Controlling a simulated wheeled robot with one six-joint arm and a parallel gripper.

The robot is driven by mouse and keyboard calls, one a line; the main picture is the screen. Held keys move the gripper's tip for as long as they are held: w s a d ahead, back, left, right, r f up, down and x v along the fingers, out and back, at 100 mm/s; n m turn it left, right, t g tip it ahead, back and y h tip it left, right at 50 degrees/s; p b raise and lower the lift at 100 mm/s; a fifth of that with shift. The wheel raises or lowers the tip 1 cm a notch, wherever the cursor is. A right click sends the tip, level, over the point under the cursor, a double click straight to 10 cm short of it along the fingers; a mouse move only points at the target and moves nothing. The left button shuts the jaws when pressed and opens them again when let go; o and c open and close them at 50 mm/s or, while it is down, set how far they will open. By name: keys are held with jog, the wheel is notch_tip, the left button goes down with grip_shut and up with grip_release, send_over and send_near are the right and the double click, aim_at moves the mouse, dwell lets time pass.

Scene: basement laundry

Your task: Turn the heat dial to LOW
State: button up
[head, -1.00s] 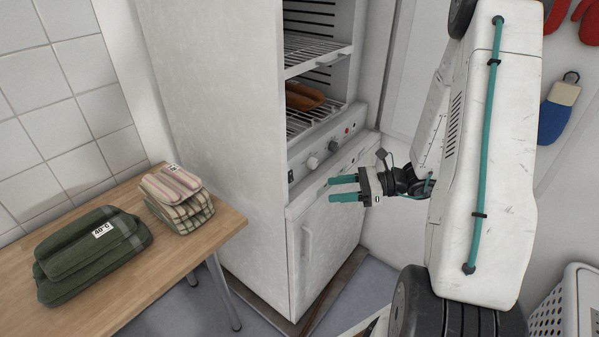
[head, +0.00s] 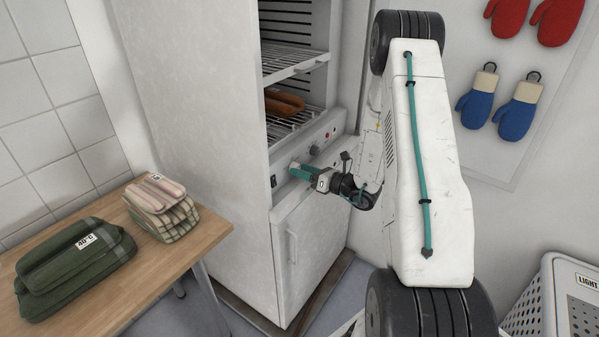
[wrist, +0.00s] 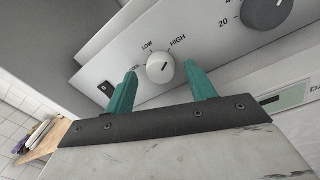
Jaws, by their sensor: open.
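The heat dial (wrist: 160,68) is a pale round knob on the cabinet's control panel. In the wrist view, LOW is printed at its upper left and HIGH at its upper right, with another label at its left. Its small dark mark is too fine to read surely. My gripper (wrist: 161,75) is open, with one teal finger on each side of the dial. I cannot tell whether either finger touches it. In the head view my gripper (head: 293,170) is at the panel, and its fingers largely hide the dial.
A dark numbered knob (wrist: 267,12) sits right of the dial, and a black switch (wrist: 105,88) at its left. The white cabinet (head: 205,130) has open wire shelves above the panel. A wooden table (head: 165,262) with folded cloths stands at the left. A white basket (head: 540,296) is at the lower right.

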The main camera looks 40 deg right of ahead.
jog(key=shift+w+a, duration=0.15)
jog(key=shift+w, duration=0.25)
jog(key=c, duration=1)
jog(key=shift+o, duration=0.4)
jog(key=shift+a, duration=0.3)
jog(key=shift+d, duration=0.2)
jog(key=shift+c, duration=0.3)
jog(key=n, duration=0.5)
jog(key=shift+n, duration=0.3)
jog(key=n, duration=0.5)
jog(key=shift+s+n, duration=0.1)
jog(key=shift+n, duration=0.2)
jog(key=shift+a+n, duration=0.1)
jog(key=shift+n, duration=0.2)
